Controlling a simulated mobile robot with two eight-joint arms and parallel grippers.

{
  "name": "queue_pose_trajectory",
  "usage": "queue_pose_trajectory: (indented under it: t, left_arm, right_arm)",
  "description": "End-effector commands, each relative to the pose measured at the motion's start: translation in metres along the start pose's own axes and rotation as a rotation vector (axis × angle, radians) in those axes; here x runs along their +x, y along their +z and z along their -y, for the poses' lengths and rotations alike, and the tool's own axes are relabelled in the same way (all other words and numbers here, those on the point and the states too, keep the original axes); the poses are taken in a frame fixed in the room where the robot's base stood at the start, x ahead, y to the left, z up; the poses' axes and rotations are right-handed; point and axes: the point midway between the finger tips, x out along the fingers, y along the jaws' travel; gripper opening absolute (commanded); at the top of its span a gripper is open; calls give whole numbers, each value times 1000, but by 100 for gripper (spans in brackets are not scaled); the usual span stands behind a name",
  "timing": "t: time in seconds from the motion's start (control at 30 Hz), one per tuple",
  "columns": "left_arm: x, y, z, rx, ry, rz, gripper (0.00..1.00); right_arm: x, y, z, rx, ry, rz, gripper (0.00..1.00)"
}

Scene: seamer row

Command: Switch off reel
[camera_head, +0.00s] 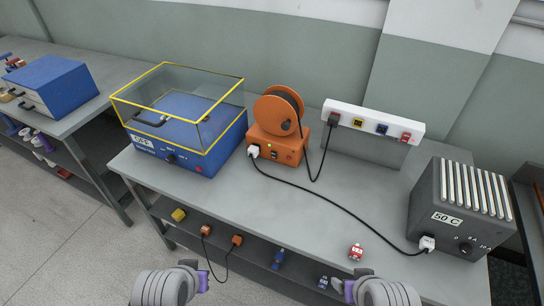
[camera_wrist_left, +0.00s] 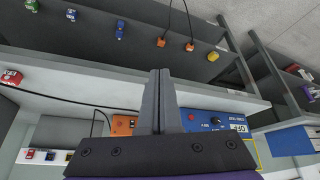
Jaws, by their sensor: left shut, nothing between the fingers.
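The orange cable reel (camera_head: 273,110) stands on its orange base box (camera_head: 263,138) at the back middle of the bench. A white plug (camera_head: 253,151) is in the box front. A dark cable runs from the reel to the socket strip (camera_head: 376,122). My left gripper (camera_head: 203,281) is low at the front, well away from the reel; its fingers are shut and empty in the left wrist view (camera_wrist_left: 160,100). My right gripper (camera_head: 338,286) is low at the front; its finger state is unclear.
A blue machine (camera_head: 185,150) with a clear yellow-edged cover and an OFF sign stands left of the reel. A grey finned box (camera_head: 440,222) marked 50 C is at right, with a cable across the bench. A red block (camera_head: 355,252) lies near the front edge.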

Motion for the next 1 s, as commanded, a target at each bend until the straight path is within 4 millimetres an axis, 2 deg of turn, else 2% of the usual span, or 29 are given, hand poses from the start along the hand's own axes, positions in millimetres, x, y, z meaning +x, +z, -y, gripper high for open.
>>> queue_pose_trajectory:
  t: [0.17, 0.37, 0.5, 0.7, 0.83, 1.0]
  left_arm:
    - [10, -48, -16, -157, 54, -34, 0]
    - [33, -125, -41, -425, 149, -76, 0]
    - [57, -176, -60, -616, 222, -95, 0]
    - [100, -242, -85, -885, 327, -103, 0]
    - [126, -274, -99, -1030, 386, -99, 0]
    - [148, -297, -109, -1152, 435, -92, 0]
  right_arm:
    - [9, 9, 0, 0, 0, 7, 74]
    - [20, 18, 0, 0, 0, 14, 74]
    - [28, 24, 0, 0, 0, 18, 74]
    - [38, 32, 0, 0, 0, 23, 74]
    - [42, 36, 0, 0, 0, 25, 74]
    - [46, 38, 0, 0, 0, 26, 74]
